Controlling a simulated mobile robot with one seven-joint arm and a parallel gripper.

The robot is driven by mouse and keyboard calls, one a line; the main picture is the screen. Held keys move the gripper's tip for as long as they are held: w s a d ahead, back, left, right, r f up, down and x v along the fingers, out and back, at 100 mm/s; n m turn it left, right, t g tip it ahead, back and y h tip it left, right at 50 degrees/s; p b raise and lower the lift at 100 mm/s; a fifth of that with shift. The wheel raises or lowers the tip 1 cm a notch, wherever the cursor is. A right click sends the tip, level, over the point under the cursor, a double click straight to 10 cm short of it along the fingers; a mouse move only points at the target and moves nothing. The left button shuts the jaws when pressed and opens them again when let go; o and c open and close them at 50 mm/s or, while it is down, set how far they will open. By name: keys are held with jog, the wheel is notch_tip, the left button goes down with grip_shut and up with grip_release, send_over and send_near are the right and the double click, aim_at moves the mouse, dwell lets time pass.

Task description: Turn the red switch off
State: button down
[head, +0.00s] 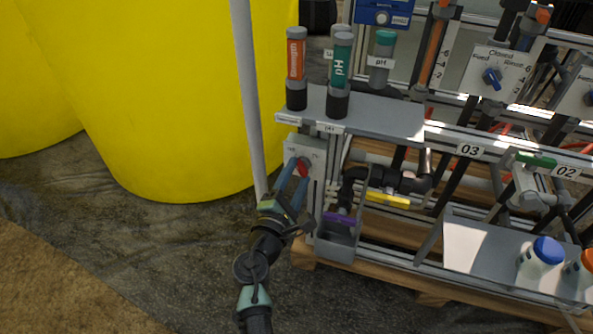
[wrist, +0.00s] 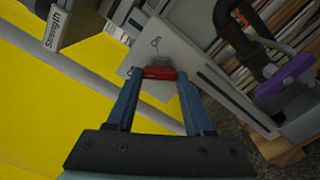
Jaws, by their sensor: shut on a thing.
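The red switch (head: 303,166) sits on a grey box (head: 318,150) at the left end of the skid, below the small shelf. In the wrist view the red switch (wrist: 160,73) lies between the tips of my gripper (wrist: 158,80), one blue finger on each side. My gripper (head: 300,172) also shows in the head view, reaching up to the box from below, its fingers shut on the switch. The fingertips hide part of the switch in the head view. The switch's red bar lies nearly level across the wrist view.
A grey shelf (head: 385,116) above the box carries upright probes, including an orange-labelled one (head: 296,68). A grey pole (head: 248,95) and a large yellow tank (head: 165,100) stand at left. A purple-handled valve (head: 340,219) is at lower right. Open floor lies at lower left.

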jog(key=shift+n+p, duration=0.45)
jog(key=shift+n, duration=0.75)
jog(key=shift+c, duration=1.4)
grip_release()
jog(key=shift+s, duration=0.1)
jog(key=p+v, duration=0.4)
jog(key=v, duration=0.9)
